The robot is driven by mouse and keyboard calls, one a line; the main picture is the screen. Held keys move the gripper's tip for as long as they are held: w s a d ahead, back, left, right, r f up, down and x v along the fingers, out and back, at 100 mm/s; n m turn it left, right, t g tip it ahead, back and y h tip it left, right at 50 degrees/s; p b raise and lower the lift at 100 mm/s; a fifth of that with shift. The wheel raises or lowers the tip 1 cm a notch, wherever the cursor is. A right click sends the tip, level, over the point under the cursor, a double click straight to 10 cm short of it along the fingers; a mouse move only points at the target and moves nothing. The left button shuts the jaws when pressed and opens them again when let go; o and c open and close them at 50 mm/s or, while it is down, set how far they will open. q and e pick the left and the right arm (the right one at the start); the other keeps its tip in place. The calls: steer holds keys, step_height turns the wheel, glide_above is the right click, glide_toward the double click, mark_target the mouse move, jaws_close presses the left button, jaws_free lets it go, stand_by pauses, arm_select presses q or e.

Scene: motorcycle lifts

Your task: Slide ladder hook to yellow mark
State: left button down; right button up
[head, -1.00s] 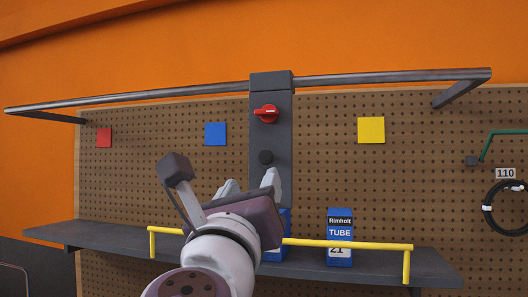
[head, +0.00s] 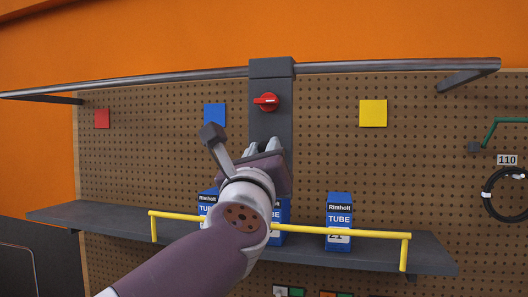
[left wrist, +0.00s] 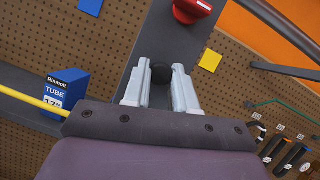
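The ladder hook (head: 270,123) is a dark grey upright piece hanging from the metal rail. It has a red turning knob (head: 265,102) and, lower down, a black round knob (left wrist: 161,72). The yellow mark (head: 373,113) is a square on the pegboard right of the hook; it also shows in the left wrist view (left wrist: 210,60). My left gripper (left wrist: 160,84) is open, its two pale fingers on either side of the black knob. I cannot tell whether they touch it. In the head view my left gripper (head: 263,147) hides that knob. My right gripper is not in view.
The rail (head: 390,68) runs above the pegboard. Red (head: 102,119) and blue (head: 214,115) squares are left of the hook. Below, a shelf (head: 100,217) with a yellow guard bar (head: 340,232) holds blue tube boxes (head: 339,212). A coiled cable (head: 508,194) hangs at right.

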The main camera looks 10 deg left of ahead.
arm_select(q)
steer(key=d+p, duration=0.1)
steer(key=d, duration=1.9)
steer(key=shift+s, duration=0.4)
steer(key=shift+a, duration=0.15)
steer(key=c, duration=0.9)
jaws_free()
steer(key=shift+s, duration=0.1)
steer(key=b+v, duration=0.8)
steer(key=v, duration=0.4)
steer(key=shift+s, duration=0.3)
